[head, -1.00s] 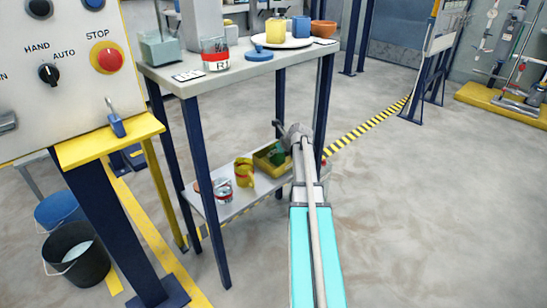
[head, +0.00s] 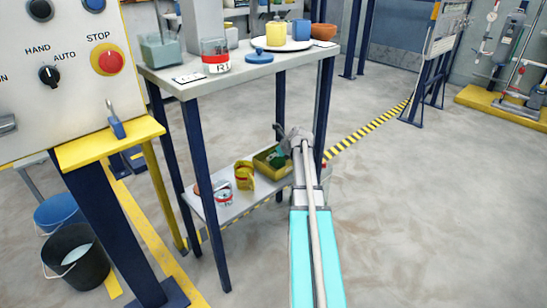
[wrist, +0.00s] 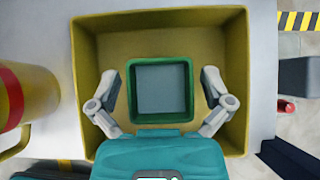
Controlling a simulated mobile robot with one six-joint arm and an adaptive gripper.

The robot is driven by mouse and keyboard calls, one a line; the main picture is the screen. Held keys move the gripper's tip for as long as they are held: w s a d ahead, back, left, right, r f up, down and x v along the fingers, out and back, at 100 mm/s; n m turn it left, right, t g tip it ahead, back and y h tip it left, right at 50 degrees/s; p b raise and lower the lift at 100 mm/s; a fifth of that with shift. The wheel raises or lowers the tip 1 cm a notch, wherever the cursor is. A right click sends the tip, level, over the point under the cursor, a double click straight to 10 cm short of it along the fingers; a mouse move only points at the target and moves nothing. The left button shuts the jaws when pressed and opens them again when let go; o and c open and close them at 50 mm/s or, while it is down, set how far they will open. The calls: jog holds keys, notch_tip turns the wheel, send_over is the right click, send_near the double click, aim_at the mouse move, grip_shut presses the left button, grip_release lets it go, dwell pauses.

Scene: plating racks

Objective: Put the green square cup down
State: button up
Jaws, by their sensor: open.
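The green square cup (wrist: 161,62) stands upright inside a yellow square bin (wrist: 88,30), seen from above in the wrist view. My gripper (wrist: 160,88) is open, with one finger on each side of the cup and a visible gap to each wall of it. In the head view my gripper (head: 288,140) reaches over the yellow bin (head: 264,166) on the lower shelf. The cup (head: 278,156) shows there only in part, behind the gripper.
A yellow mug with a red band (wrist: 30,100) stands left of the bin, near it. A blue table leg (head: 324,110) rises close to the right of my arm. The upper shelf hangs above.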

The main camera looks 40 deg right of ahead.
jog(key=shift+r, duration=0.2)
jog(key=shift+s+r+p, duration=0.35)
jog(key=shift+r+p, duration=0.05)
jog(key=shift+p, duration=0.2)
jog(key=p+v, duration=0.8)
jog(key=v, duration=0.3)
jog(key=shift+f, duration=0.1)
dwell(0.4)
